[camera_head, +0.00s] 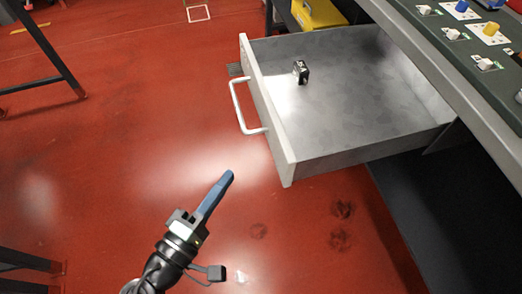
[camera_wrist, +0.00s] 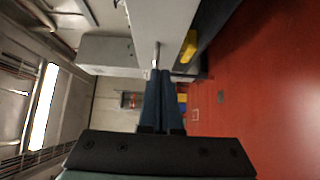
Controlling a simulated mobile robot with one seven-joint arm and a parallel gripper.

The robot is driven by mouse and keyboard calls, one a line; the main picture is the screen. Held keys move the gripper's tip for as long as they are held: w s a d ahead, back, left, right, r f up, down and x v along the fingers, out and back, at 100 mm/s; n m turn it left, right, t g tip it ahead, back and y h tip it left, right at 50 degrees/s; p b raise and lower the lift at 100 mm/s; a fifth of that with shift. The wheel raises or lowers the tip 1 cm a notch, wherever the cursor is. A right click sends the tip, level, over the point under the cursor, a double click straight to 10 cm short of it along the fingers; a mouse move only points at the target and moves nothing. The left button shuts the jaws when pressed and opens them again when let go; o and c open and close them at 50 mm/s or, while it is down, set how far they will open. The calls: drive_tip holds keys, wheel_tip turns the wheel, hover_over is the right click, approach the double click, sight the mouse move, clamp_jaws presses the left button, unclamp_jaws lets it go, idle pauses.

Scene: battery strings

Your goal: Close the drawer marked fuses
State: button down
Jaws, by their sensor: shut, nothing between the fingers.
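An open drawer (camera_head: 272,112) with a pale front and a grey metal inside sticks out from under the bench in the head view. A white bar handle (camera_head: 240,108) is on its front. No label is readable on it. A small dark block (camera_head: 301,72) lies inside the drawer near the front. My gripper (camera_head: 229,175) is shut and empty, in front of the drawer and apart from the handle. In the wrist view my shut fingers (camera_wrist: 160,75) point toward the pale drawer front (camera_wrist: 163,25) and a part of the handle (camera_wrist: 156,53).
The bench top (camera_head: 440,52) carries white, blue and yellow parts at the right. A yellow box (camera_head: 318,13) sits below the bench behind the drawer. Dark metal legs (camera_head: 50,50) stand at the left. The red floor (camera_head: 130,130) in front of the drawer is clear.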

drive_tip(key=w+d, duration=0.6)
drive_tip(key=shift+w+d+b, duration=0.1)
drive_tip(key=shift+w+b, duration=0.1)
drive_tip(key=shift+b, duration=0.15)
drive_tip(key=shift+w+d, duration=0.15)
drive_tip(key=shift+d, duration=0.3)
